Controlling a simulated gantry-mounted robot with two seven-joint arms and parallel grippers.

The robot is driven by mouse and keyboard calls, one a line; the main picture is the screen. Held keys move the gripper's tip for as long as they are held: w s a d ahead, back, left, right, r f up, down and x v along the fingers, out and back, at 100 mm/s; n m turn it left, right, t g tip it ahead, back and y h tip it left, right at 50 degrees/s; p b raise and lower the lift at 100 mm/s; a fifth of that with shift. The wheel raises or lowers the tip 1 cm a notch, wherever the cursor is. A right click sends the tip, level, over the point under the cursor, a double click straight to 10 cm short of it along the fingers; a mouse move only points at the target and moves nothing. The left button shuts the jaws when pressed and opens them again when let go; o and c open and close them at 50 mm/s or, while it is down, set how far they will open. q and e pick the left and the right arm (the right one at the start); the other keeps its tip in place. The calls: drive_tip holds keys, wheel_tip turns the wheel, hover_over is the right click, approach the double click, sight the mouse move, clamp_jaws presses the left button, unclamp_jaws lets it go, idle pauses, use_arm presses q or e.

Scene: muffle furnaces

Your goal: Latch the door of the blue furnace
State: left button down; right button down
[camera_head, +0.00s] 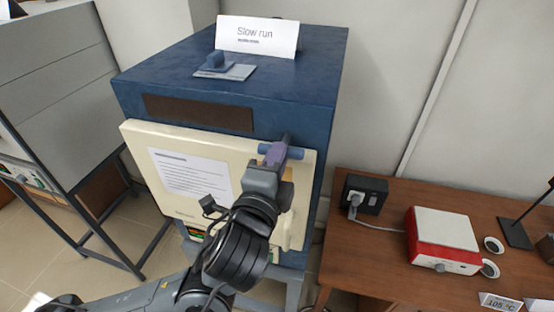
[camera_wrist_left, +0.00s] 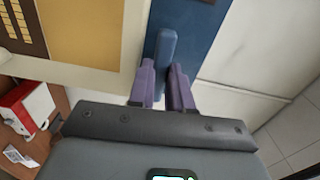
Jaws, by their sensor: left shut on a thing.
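The blue furnace (camera_head: 325,75) stands in the middle of the head view, with a cream door (camera_head: 140,150) across its front. I cannot tell whether the door sits fully flush. A blue latch handle (camera_head: 296,153) is at the door's upper right. My left gripper (camera_head: 275,154) has purple fingers and is shut on this latch handle, partly hiding it. In the left wrist view the latch handle (camera_wrist_left: 166,50) runs between the two fingers of the gripper (camera_wrist_left: 164,88), beside the blue furnace body (camera_wrist_left: 200,30). My right gripper is not in view.
A grey furnace (camera_head: 55,60) stands at left. A wooden table (camera_head: 380,250) at right holds a black socket box (camera_head: 364,193) and a red-white device (camera_head: 442,240).

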use_arm(q)
drive_tip(key=shift+r+n+b, duration=0.1)
drive_tip(key=shift+n+b, duration=1.3)
drive_tip(key=shift+n, duration=7.2)
drive_tip(key=c, duration=1)
unclamp_jaws()
drive_tip(key=shift+c, duration=0.2)
drive_tip(key=shift+s, duration=0.1)
